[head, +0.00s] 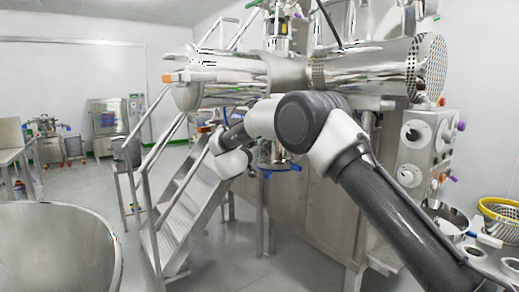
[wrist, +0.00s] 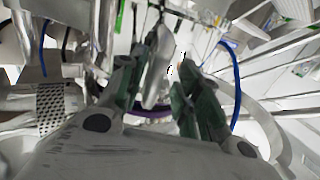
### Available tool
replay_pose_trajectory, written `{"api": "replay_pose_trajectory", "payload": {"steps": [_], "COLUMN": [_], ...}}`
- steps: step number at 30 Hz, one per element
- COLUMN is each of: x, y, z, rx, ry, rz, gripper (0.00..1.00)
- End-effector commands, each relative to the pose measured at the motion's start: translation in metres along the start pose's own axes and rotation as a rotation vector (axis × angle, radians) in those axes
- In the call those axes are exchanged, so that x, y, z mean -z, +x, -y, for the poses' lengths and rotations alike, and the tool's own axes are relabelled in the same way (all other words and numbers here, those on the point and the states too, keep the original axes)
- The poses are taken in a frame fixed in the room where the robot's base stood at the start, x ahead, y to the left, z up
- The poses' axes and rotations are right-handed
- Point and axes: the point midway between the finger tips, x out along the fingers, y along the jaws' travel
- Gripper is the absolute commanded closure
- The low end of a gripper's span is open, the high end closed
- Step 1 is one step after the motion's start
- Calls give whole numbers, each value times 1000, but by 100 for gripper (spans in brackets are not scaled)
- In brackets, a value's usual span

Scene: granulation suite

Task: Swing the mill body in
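A large polished steel machine body (head: 365,68) lies horizontally at the top of the head view, with a perforated round end at the right. I take it for the mill body but cannot be sure. My arm crosses in front of it, and its wrist is at the left below the steel cylinder. My gripper is mostly hidden there by my own wrist. In the wrist view my gripper (wrist: 158,82) has its two dark fingers apart. A shiny rounded metal part (wrist: 158,62) shows between and beyond them; I cannot tell whether they touch it.
Metal steps with railings (head: 188,205) stand left of the machine. A control panel with knobs (head: 423,150) is at the right, above a bench with a yellow-rimmed sieve (head: 500,208). A large steel bowl (head: 55,250) fills the lower left. Open floor lies beyond it.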

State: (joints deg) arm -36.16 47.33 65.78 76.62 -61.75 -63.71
Motion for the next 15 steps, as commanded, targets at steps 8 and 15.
{"api": "replay_pose_trajectory", "payload": {"steps": [8, 15], "x": [0, 0], "y": [-52, -99], "z": [2, 2], "rx": [4, 5], "ry": [-1, 0], "rz": [0, 0], "gripper": [66, 66]}}
